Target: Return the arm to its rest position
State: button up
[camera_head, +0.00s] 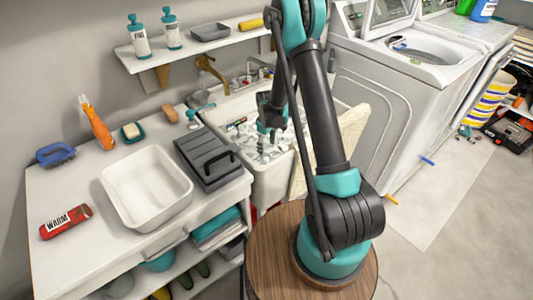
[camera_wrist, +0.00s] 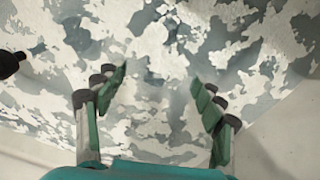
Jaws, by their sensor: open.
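My arm rises from a round wooden-topped base (camera_head: 260,262) in the head view, bends at the top and reaches down into the sink (camera_head: 276,188). My gripper (camera_head: 262,158) points down at the sink's white and grey, foam-like contents, partly hidden by my arm. In the wrist view my gripper (camera_wrist: 160,78) has its two green fingers spread apart, with nothing between them. The blotchy white and grey surface (camera_wrist: 150,30) fills most of that view. I cannot tell whether the fingertips touch it.
Left of the sink, a counter holds a white basin (camera_head: 147,188), a dark grey lidded tray (camera_head: 207,158), a red WARM bottle (camera_head: 66,221) and an orange bottle (camera_head: 97,124). A shelf (camera_head: 190,47) hangs above.

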jog(key=s+d+r+m+t, duration=0.1)
jog(key=s+d+r+m, duration=0.25)
jog(key=s+r, duration=0.45)
jog(key=s+d+r+m+t, duration=0.15)
jog(key=s+d+r, duration=0.3)
jog(key=r, duration=0.65)
jog(key=s+d+r+m+t, duration=0.1)
jog(key=s+d+m, duration=0.2)
jog(key=s, duration=1.2)
jog(key=shift+s+d+r+m+t, duration=0.2)
jog(key=shift+r+m+t, duration=0.2)
jog(key=shift+m, duration=0.7)
dwell(3.5)
